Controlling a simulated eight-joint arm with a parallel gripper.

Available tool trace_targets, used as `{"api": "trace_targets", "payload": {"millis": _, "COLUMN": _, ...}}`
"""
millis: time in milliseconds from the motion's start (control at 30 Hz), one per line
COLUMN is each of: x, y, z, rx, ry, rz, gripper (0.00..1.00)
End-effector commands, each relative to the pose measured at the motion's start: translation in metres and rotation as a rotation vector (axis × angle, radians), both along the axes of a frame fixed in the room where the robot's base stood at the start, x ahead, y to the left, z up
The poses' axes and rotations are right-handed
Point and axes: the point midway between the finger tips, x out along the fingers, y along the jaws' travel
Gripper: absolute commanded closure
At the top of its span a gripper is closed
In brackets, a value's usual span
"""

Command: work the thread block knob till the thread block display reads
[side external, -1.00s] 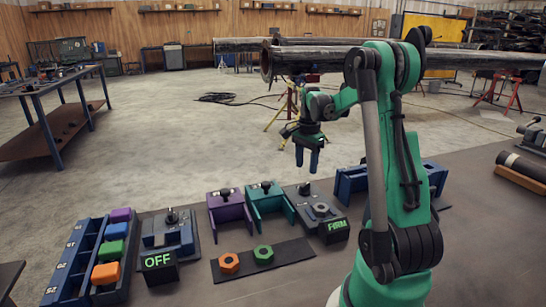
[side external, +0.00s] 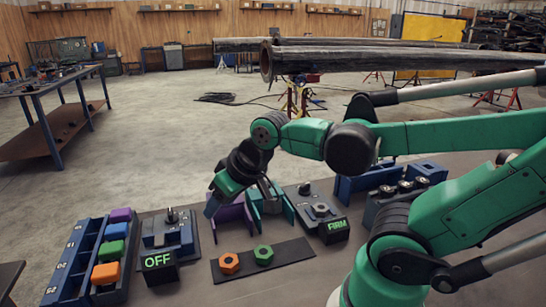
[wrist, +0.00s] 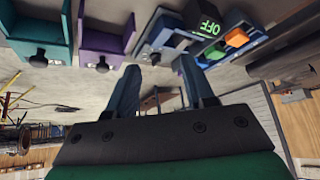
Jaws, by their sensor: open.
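Two blocks with black knobs stand on the mat, and I cannot tell for sure which is the thread block. The left block (side external: 168,236) has an upright knob (side external: 170,215) and a display (side external: 159,260) reading OFF, which shows upside down in the wrist view (wrist: 208,27). The right block (side external: 316,208) carries a grey hex nut and a knob (side external: 304,189); its display (side external: 335,226) reads FIRM. My gripper (side external: 240,200) is open and tilted, by the purple and teal brackets between these blocks. In the wrist view its spread fingers (wrist: 160,68) hold nothing.
A purple bracket (wrist: 103,40) and a teal bracket (wrist: 40,30) with black knobs stand near my gripper. Orange and green nuts (side external: 229,263) lie on a dark strip in front. A blue rack (side external: 75,262) with coloured blocks stands at far left.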

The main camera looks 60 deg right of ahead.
Motion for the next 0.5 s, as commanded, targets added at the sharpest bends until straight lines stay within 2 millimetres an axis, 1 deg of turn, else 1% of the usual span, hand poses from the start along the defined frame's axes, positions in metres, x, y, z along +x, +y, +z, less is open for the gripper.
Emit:
{"api": "trace_targets", "payload": {"millis": 33, "x": -0.0030, "y": 0.0081, "z": -0.0017, "rx": -0.015, "ry": -0.015, "rz": 0.053, "gripper": 0.53}}
{"api": "trace_targets", "payload": {"millis": 133, "x": -0.0055, "y": 0.0155, "z": -0.0033, "rx": -0.037, "ry": -0.036, "rz": 0.110, "gripper": 0.53}}
{"api": "trace_targets", "payload": {"millis": 500, "x": -0.0057, "y": 0.0165, "z": -0.0035, "rx": -0.041, "ry": -0.040, "rz": 0.121, "gripper": 0.53}}
